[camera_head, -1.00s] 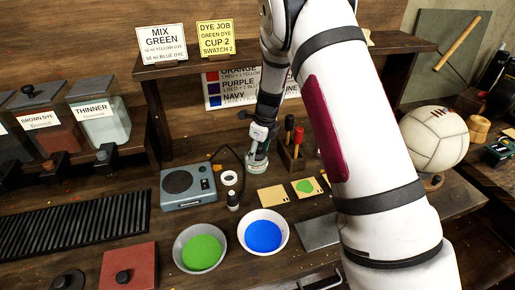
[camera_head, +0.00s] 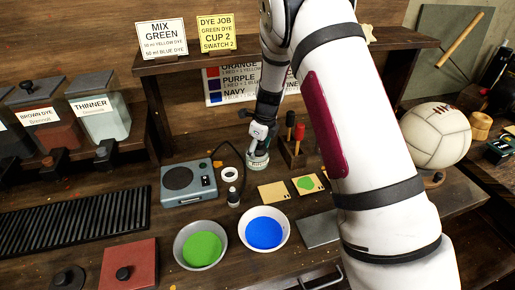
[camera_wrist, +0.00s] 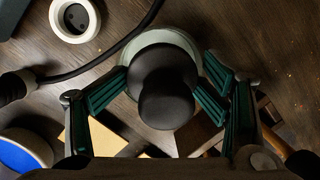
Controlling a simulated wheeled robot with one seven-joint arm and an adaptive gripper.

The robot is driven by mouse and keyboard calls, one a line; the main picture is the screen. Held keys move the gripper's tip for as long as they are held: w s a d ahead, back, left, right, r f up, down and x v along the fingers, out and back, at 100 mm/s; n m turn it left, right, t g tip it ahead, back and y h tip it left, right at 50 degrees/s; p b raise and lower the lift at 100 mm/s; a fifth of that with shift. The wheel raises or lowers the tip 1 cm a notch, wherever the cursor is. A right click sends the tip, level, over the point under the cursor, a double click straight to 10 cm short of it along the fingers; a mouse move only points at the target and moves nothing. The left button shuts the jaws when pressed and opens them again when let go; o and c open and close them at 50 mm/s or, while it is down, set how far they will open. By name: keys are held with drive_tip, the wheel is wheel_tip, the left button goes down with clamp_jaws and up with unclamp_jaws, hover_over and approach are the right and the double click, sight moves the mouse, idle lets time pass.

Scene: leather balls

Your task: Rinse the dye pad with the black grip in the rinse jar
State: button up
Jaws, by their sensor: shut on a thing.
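My gripper (camera_wrist: 163,88) is shut on the black grip (camera_wrist: 166,102) of the dye pad. It points down at the back of the bench, where it also shows in the head view (camera_head: 260,136). The rinse jar (camera_head: 258,162) is a small pale glass jar right beneath my gripper. Its pale green rim (camera_wrist: 188,42) shows around the black grip in the wrist view. The pad's underside is hidden below the grip, so I cannot tell how deep it sits in the jar.
A grey scale-like box (camera_head: 188,183) stands left of the jar, with a cable near it. A wooden rack (camera_head: 293,150) with tools stands right of it. Bowls of green (camera_head: 201,246) and blue dye (camera_head: 264,232) and two swatch cards (camera_head: 273,192) lie in front.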

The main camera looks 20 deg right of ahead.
drive_tip(key=shift+s+d+f, duration=0.3)
drive_tip(key=shift+f, duration=0.1)
drive_tip(key=shift+c, duration=0.2)
drive_tip(key=shift+r, duration=0.7)
drive_tip(key=c, duration=0.4)
drive_tip(key=shift+w+a+r+p, duration=0.1)
drive_tip(key=shift+r+p, duration=0.2)
drive_tip(key=shift+r, duration=0.5)
drive_tip(key=shift+w+a+r+p, duration=0.1)
drive_tip(key=shift+r+p, duration=0.15)
drive_tip(key=shift+r, duration=0.55)
drive_tip(key=shift+w+a+p+v, duration=0.1)
drive_tip(key=shift+w+p+v, duration=0.1)
drive_tip(key=shift+v, duration=0.8)
drive_tip(key=shift+w+a+p+v, duration=0.1)
drive_tip(key=shift+w+p+v, duration=0.1)
drive_tip(key=shift+v, duration=0.8)
drive_tip(key=shift+r, duration=0.1)
